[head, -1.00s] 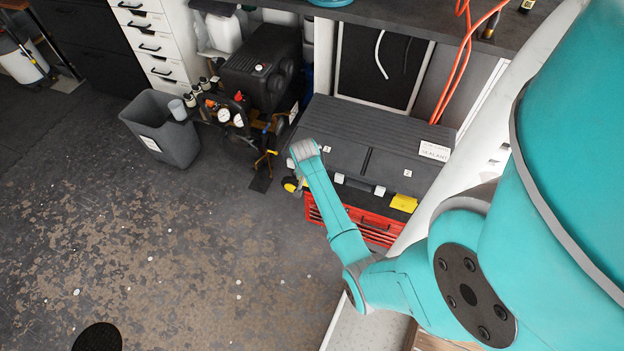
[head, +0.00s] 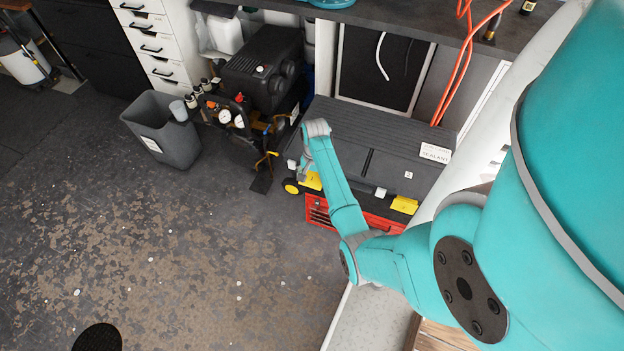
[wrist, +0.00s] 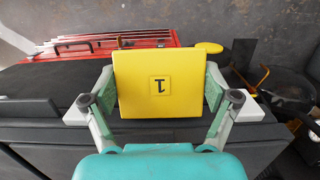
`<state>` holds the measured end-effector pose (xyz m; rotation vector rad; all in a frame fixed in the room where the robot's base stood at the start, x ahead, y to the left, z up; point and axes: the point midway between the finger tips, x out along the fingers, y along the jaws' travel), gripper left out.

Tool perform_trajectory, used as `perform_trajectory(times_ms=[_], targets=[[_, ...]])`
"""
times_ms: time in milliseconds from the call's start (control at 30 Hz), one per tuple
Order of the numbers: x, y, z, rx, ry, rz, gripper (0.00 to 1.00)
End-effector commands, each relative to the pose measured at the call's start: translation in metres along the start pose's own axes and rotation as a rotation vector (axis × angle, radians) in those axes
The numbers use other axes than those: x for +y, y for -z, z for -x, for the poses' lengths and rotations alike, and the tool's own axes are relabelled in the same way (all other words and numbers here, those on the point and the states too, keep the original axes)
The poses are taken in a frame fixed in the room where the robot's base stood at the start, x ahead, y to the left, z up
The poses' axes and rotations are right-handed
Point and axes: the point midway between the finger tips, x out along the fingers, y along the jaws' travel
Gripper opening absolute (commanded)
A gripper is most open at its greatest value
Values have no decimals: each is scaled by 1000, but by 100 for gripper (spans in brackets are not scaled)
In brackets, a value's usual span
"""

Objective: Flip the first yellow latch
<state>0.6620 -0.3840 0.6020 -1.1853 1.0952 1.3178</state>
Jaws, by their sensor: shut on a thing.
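The first yellow latch (wrist: 135,65), marked 1, is a flat yellow plate at the front of a dark grey case (head: 390,140). In the wrist view my gripper (wrist: 158,90) has one finger on each side of the plate and is shut on it. In the head view part of the latch (head: 312,181) shows beside my gripper (head: 304,170), and my wrist covers the case's left end. A second yellow latch (head: 404,204) sits farther right along the case front.
A red tool chest (head: 318,213) is under the case. A compressor (head: 262,70) and a grey bin (head: 163,130) stand to the left. Orange hoses (head: 462,70) hang from the bench above. The floor in front is open.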

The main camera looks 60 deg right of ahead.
Motion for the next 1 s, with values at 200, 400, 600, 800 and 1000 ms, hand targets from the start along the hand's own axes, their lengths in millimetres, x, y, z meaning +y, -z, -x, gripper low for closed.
perform_trajectory(times_ms=[200, 400, 600, 800, 1000], targets=[[0, 0, 0, 1, 1, 0, 100], [0, 0, 0, 1, 0, 0, 100], [0, 0, 2, 2, 0, 0, 100], [0, 1, 26, 4, 2, -1, 100], [0, 1, 66, 4, 2, -1, 100]])
